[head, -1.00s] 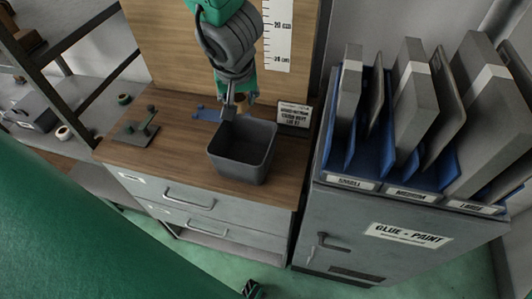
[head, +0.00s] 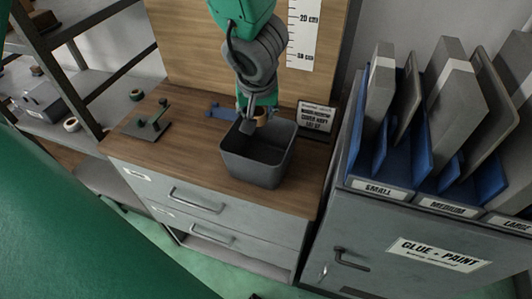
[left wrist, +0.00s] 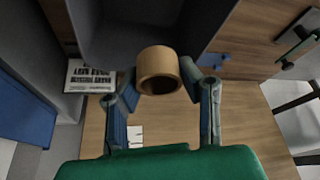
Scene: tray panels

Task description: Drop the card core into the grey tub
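The card core (left wrist: 158,70) is a short brown cardboard ring. It sits between the two fingertips of my left gripper (left wrist: 159,76), which look closed against its sides. In the head view the core (head: 261,117) is partly hidden by the gripper (head: 257,113). The grey tub (head: 257,168) is an open, dark square bin on the wooden cabinet top. The gripper and core are at the tub's back rim. In the left wrist view the tub (left wrist: 110,35) fills the top, behind the core; I cannot tell whether the core is over its opening. My right gripper is not in view.
A small sign (head: 316,117) stands right of the tub at the back. A blue flat piece (head: 222,112) and a dark metal stand (head: 150,122) are to the left. A grey cabinet with blue dividers and panels (head: 430,140) rises on the right.

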